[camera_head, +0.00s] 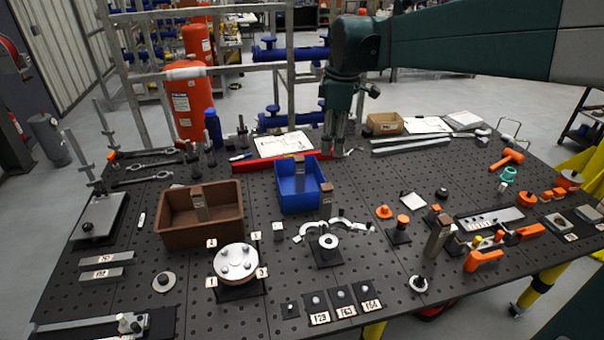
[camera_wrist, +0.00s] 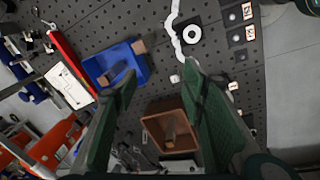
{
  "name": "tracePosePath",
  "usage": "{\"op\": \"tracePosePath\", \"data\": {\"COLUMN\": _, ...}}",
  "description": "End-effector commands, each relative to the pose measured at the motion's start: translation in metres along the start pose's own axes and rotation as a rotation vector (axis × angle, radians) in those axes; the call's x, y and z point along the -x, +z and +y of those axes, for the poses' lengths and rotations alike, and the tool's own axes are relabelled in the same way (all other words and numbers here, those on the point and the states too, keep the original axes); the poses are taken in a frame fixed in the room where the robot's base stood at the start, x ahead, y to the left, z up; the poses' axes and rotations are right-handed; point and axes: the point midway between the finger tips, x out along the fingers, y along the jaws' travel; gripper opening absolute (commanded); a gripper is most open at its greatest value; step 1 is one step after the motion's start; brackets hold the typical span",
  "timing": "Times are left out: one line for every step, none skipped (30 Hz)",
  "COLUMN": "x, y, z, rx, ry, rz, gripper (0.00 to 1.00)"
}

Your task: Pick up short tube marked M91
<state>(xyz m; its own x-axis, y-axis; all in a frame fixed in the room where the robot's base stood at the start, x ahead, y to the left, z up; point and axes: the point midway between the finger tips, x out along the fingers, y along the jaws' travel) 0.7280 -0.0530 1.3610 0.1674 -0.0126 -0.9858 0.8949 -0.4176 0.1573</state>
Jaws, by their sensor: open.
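No M91 mark is readable in either view, so I cannot tell which tube carries it. Several short brownish tubes show: one upright in the brown bin (camera_head: 200,202), one in the blue bin (camera_head: 299,168), one by the blue bin's front right corner (camera_head: 326,200), and one upright at the right (camera_head: 437,238). The wrist view shows the brown-bin tube (camera_wrist: 170,136) and the blue-bin tube (camera_wrist: 122,76). My gripper (camera_head: 335,152) hangs behind the blue bin's right side, fingers down. Its green fingers (camera_wrist: 160,75) are apart and empty in the wrist view.
The brown bin (camera_head: 173,238) and blue bin (camera_head: 300,206) stand mid-table. A red bar (camera_head: 262,163) lies behind the blue bin. A round plate fixture (camera_head: 235,262) and a ring fixture (camera_head: 328,243) stand in front. Orange clamps (camera_head: 484,260) crowd the right.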

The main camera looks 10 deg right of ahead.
Motion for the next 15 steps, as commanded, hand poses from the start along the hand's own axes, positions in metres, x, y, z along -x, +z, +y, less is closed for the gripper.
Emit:
{"op": "tracePosePath", "data": {"x": -0.004, "y": -0.002, "z": 0.009, "rx": 0.024, "ry": -0.009, "rz": -0.004, "gripper": 0.41}}
{"op": "tracePosePath", "data": {"x": -0.007, "y": -0.003, "z": 0.014, "rx": 0.041, "ry": -0.016, "rz": -0.006, "gripper": 0.41}}
{"op": "tracePosePath", "data": {"x": -0.01, "y": -0.004, "z": 0.019, "rx": 0.064, "ry": -0.025, "rz": -0.009, "gripper": 0.41}}
{"op": "tracePosePath", "data": {"x": -0.012, "y": -0.004, "z": 0.024, "rx": 0.081, "ry": -0.031, "rz": -0.011, "gripper": 0.41}}
{"op": "tracePosePath", "data": {"x": -0.015, "y": -0.005, "z": 0.028, "rx": 0.098, "ry": -0.037, "rz": -0.013, "gripper": 0.41}}
{"op": "tracePosePath", "data": {"x": -0.018, "y": -0.006, "z": 0.034, "rx": 0.121, "ry": -0.046, "rz": -0.015, "gripper": 0.41}}
{"op": "tracePosePath", "data": {"x": -0.021, "y": -0.007, "z": 0.038, "rx": 0.138, "ry": -0.053, "rz": -0.017, "gripper": 0.41}}
{"op": "tracePosePath", "data": {"x": -0.024, "y": -0.007, "z": 0.043, "rx": 0.155, "ry": -0.06, "rz": -0.018, "gripper": 0.41}}
{"op": "tracePosePath", "data": {"x": -0.028, "y": -0.008, "z": 0.049, "rx": 0.178, "ry": -0.068, "rz": -0.02, "gripper": 0.41}}
{"op": "tracePosePath", "data": {"x": -0.03, "y": -0.009, "z": 0.053, "rx": 0.194, "ry": -0.075, "rz": -0.021, "gripper": 0.41}}
{"op": "tracePosePath", "data": {"x": -0.033, "y": -0.009, "z": 0.057, "rx": 0.212, "ry": -0.082, "rz": -0.022, "gripper": 0.41}}
{"op": "tracePosePath", "data": {"x": -0.037, "y": -0.01, "z": 0.063, "rx": 0.234, "ry": -0.091, "rz": -0.023, "gripper": 0.41}}
{"op": "tracePosePath", "data": {"x": -0.04, "y": -0.011, "z": 0.067, "rx": 0.249, "ry": -0.097, "rz": -0.024, "gripper": 0.41}}
{"op": "tracePosePath", "data": {"x": -0.043, "y": -0.011, "z": 0.071, "rx": 0.265, "ry": -0.103, "rz": -0.025, "gripper": 0.41}}
{"op": "tracePosePath", "data": {"x": -0.046, "y": -0.011, "z": 0.074, "rx": 0.283, "ry": -0.111, "rz": -0.025, "gripper": 0.41}}
